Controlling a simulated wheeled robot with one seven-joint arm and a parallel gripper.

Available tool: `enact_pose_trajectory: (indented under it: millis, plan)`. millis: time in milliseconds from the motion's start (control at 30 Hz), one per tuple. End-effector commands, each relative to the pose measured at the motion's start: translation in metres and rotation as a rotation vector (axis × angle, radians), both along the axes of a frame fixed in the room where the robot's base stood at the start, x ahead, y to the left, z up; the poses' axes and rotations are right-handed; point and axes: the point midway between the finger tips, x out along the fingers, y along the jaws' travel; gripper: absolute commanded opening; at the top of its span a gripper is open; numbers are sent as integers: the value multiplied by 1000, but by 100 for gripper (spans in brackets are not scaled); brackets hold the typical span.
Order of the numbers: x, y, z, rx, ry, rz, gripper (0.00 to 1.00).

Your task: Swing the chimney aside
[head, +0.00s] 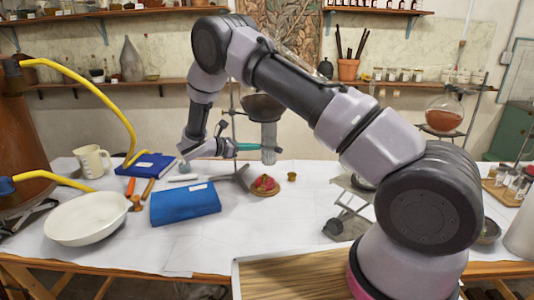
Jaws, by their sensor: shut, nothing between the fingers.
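A grey, translucent upright cylinder (268,143), which looks like the chimney, stands below a dark bowl (263,106) at a metal stand (233,120). A short teal bar (248,147), apparently its handle, sticks out to the left from the cylinder. My gripper (232,148) is shut and empty, pointing right at the left end of the teal bar. I cannot tell whether they touch. The cylinder's lower end is near a round brown dish with a red item (265,185).
Blue books (185,204), a white bowl (87,219), a mug (92,160) and yellow tubing (95,90) are on the left. A small brown cup (292,177) stands right of the dish. A wooden tray (290,278) is in front.

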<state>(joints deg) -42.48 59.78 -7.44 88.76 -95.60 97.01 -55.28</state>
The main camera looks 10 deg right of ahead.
Motion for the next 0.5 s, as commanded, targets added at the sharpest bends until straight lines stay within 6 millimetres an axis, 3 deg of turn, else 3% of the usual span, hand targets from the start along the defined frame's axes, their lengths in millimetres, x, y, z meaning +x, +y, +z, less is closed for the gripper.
enact_pose_trajectory:
  millis: [33,100,233,367,500]
  plan:
    - [2,10,-16,-49,15,41,0]
    - [4,21,-29,-101,28,86,0]
    - [6,33,-44,-160,40,137,0]
    - [9,31,-48,-175,45,147,0]
    - [19,14,-49,-173,45,143,0]
